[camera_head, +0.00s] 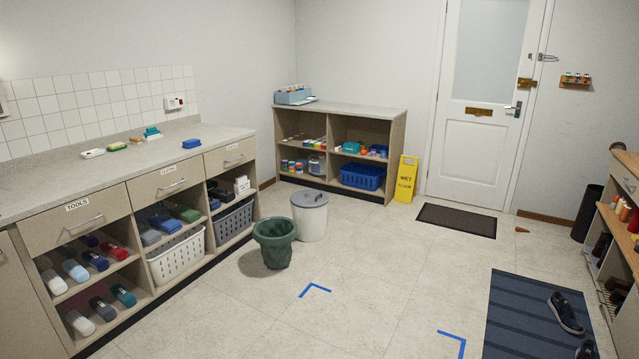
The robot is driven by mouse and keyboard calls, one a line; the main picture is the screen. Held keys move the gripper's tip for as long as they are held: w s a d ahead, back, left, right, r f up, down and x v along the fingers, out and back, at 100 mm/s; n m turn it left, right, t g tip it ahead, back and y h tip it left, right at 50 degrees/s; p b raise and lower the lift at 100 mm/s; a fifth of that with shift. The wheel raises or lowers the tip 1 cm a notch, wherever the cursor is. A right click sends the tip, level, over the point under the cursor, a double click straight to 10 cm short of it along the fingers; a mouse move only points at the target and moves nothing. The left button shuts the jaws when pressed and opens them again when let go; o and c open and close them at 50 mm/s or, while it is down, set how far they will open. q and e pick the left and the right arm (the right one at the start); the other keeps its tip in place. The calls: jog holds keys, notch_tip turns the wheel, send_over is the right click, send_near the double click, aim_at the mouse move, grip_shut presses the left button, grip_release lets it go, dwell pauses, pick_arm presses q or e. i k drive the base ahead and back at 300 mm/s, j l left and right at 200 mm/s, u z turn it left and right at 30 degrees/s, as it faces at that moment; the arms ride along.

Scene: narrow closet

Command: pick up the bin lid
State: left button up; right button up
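The bin lid (310,198) is a round grey disc with a dark handle on top. It sits on the white cylindrical bin (311,223), which stands upright on the floor left of the middle of the head view. A dark green open bin (273,250) stands just in front and to the left of the white bin and hides part of its side. Neither of my grippers shows in the head view.
A counter (60,190) with drawers and baskets runs along the left. A shelf unit (340,110) and yellow wet-floor sign (406,178) stand behind. A blue striped mat (515,320) with shoes lies right. The middle floor, with blue tape corners (315,287), is clear.

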aim_at(309, 198)
jog(key=i, duration=3.05)
